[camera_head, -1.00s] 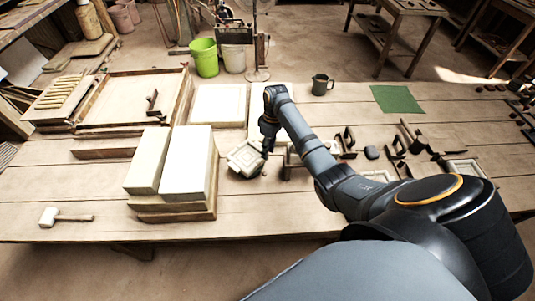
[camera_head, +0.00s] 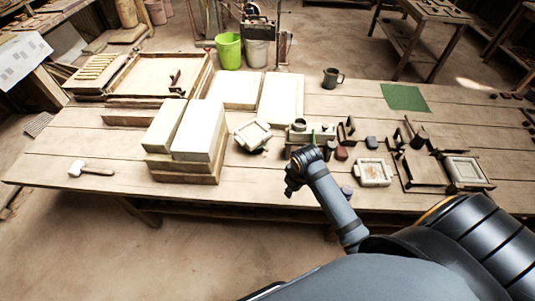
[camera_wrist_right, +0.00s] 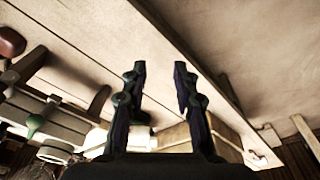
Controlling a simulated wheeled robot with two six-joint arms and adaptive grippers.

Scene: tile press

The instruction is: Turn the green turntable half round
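A pale square tile mould (camera_head: 253,133) sits at an angle on the table, right of the tall white blocks. It covers most of the turntable; only a dark edge (camera_head: 255,150) shows beneath it, and its green colour is hard to make out. My left gripper is in neither view.
White blocks (camera_head: 200,130) on wooden boards stand close left of the mould. A small press-like fixture (camera_head: 310,133) and several dark tools stand to the right. A mallet (camera_head: 92,170) lies at the left. The table's front strip is mostly clear.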

